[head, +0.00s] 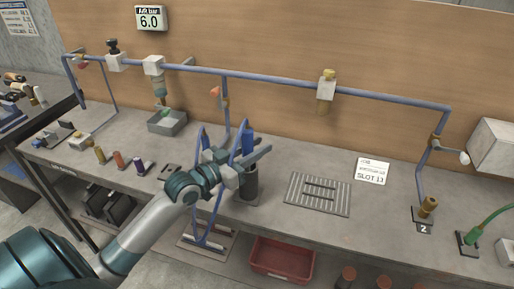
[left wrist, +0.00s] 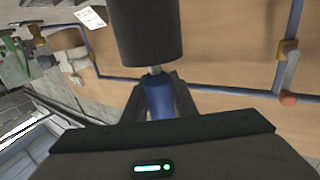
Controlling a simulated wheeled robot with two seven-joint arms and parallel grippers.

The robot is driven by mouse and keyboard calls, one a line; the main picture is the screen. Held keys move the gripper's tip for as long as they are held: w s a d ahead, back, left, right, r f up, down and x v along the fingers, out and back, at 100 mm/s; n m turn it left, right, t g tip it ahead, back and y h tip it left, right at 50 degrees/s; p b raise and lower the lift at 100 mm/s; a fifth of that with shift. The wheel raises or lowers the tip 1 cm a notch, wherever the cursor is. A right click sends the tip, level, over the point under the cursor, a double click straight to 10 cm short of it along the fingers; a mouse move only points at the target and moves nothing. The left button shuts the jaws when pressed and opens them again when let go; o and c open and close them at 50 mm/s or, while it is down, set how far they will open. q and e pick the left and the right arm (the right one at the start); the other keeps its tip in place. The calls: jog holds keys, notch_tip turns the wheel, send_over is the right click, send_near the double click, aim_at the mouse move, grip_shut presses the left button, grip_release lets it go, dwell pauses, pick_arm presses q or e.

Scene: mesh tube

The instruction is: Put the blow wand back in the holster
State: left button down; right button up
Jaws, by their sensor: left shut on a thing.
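The blow wand (head: 247,143) has a blue body, and my left gripper (head: 246,162) is shut on it. In the left wrist view, the blue body (left wrist: 157,101) sits between the two dark fingers (left wrist: 157,98). A short metal stem shows between it and the dark cylindrical holster (left wrist: 146,30). In the head view, the holster (head: 250,188) stands upright on the bench just below the gripper. The wand lines up over it; how far the stem reaches inside is hidden. My right gripper is not in view.
A blue hose (head: 202,215) loops beside the gripper and over the bench edge. A slotted grey plate (head: 317,194) and a SLOT 13 card (head: 372,171) lie to the right. A blue pipe (head: 280,85) runs along the back board. Small coloured fittings (head: 119,160) stand at left.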

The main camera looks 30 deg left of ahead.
pick_arm(q)
jog(key=shift+f, duration=0.3)
jog(key=c, duration=1.5)
grip_release()
jog(key=shift+c, duration=0.2)
jog(key=shift+o, duration=0.5)
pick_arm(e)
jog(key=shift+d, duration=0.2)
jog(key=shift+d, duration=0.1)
